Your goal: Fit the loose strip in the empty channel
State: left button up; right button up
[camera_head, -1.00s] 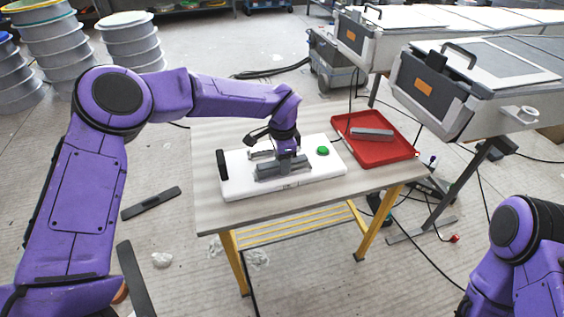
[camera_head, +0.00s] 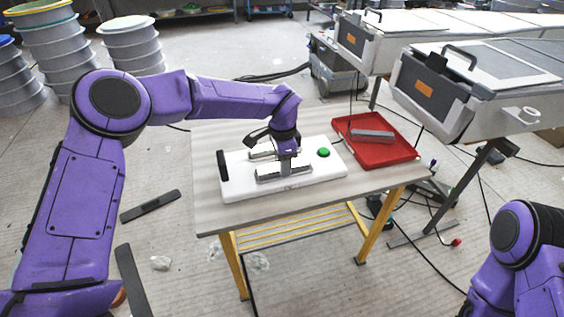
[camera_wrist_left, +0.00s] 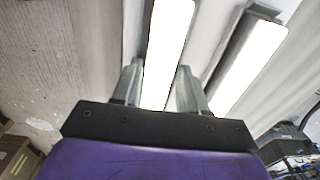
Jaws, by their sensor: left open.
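A white board (camera_head: 330,165) with a black end piece and a green button lies on the table. My left gripper (camera_head: 286,163) is over its front part, fingers open. A grey strip (camera_head: 268,175) lies along the board's front channel, beneath the gripper. In the left wrist view the strip (camera_wrist_left: 168,40) shows a bright top and runs between the two spread fingers (camera_wrist_left: 158,85). Whether it is fully seated cannot be told. A second strip (camera_wrist_left: 245,62) runs parallel behind it, partly hidden by my wrist in the head view (camera_head: 262,151). My right gripper is out of view.
A red tray (camera_head: 393,157) holding grey strip-like pieces (camera_head: 372,136) stands at the table's back right. The table's front left (camera_head: 212,215) is clear. Grey machines stand beyond the table on the right (camera_head: 432,95).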

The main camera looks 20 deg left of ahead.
pick_arm(q)
jog(key=shift+s+d+f, duration=0.1)
jog(key=shift+s+f, duration=0.5)
jog(key=shift+f, duration=0.35)
jog(key=shift+w+r+g+p, duration=0.15)
jog(key=shift+r+p, duration=0.25)
jog(key=shift+r, duration=0.05)
jog(key=shift+w+r+g+p, duration=0.1)
jog(key=shift+r+g+p, duration=0.05)
jog(key=shift+r+p, duration=0.25)
notch_tip(320, 180, up, 12)
jog(key=shift+w+f, duration=0.15)
jog(key=shift+w, duration=0.1)
